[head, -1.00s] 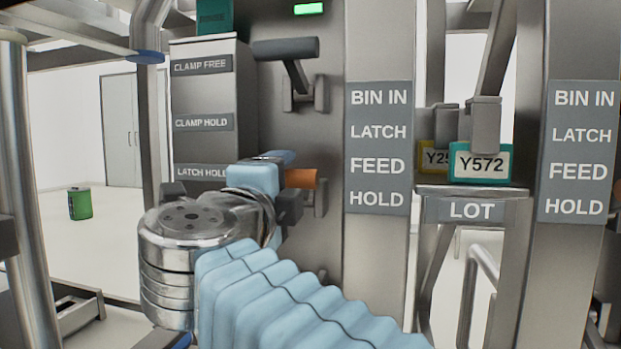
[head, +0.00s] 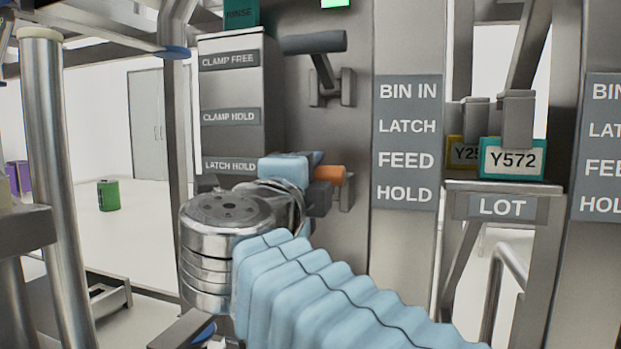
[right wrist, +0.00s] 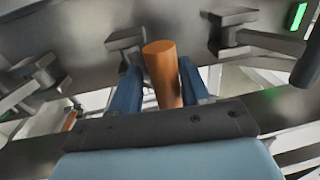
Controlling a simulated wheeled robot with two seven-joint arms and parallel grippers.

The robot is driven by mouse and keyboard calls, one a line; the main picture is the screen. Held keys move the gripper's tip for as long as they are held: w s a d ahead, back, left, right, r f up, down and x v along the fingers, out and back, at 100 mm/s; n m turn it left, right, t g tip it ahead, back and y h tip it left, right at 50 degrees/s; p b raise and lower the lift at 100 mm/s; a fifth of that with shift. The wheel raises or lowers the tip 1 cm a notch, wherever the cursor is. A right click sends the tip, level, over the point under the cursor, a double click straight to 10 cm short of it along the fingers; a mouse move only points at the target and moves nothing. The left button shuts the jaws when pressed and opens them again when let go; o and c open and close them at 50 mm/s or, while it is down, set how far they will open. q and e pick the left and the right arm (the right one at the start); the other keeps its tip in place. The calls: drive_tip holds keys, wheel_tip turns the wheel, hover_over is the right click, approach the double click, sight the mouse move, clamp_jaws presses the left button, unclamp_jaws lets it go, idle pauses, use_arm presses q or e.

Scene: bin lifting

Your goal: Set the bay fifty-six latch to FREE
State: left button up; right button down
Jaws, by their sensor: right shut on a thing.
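An orange latch handle (head: 329,173) sticks out from a bracket on the grey post, below a dark-gripped lever (head: 314,42). My right gripper (head: 314,184) is at this handle, with its arm coming from below. In the right wrist view the orange handle (right wrist: 163,75) stands between the two blue fingers of my right gripper (right wrist: 160,88), which is shut on it. The handle sits about level with the LATCH HOLD label (head: 230,165). Any label below that is hidden by my wrist. I see no bay number. My left gripper is not in view.
CLAMP FREE (head: 230,60) and CLAMP HOLD (head: 231,117) labels are on the box at left. A sign (head: 408,142) reads BIN IN, LATCH, FEED, HOLD. A green light (head: 335,3) glows above. A Y572 tag (head: 513,160) hangs at right. A steel post (head: 55,180) stands at left.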

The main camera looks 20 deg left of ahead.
use_arm(q)
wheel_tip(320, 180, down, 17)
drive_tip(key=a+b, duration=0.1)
drive_tip(key=b, duration=1.6)
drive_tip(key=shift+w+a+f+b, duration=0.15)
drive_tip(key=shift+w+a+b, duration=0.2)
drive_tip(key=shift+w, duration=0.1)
use_arm(e)
wheel_tip(320, 180, down, 9)
drive_tip(key=t, duration=0.5)
drive_tip(key=shift+w+f+t, duration=0.15)
drive_tip(key=shift+w+t, duration=0.25)
drive_tip(key=shift+f, duration=0.2)
drive_tip(key=c, duration=0.6)
unclamp_jaws()
drive_tip(key=shift+w, duration=0.15)
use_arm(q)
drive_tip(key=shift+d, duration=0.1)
use_arm(e)
drive_tip(key=shift+r, duration=0.2)
use_arm(q)
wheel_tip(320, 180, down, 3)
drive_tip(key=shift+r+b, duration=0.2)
drive_tip(key=shift+b, duration=1.05)
use_arm(e)
drive_tip(key=v, duration=1.4)
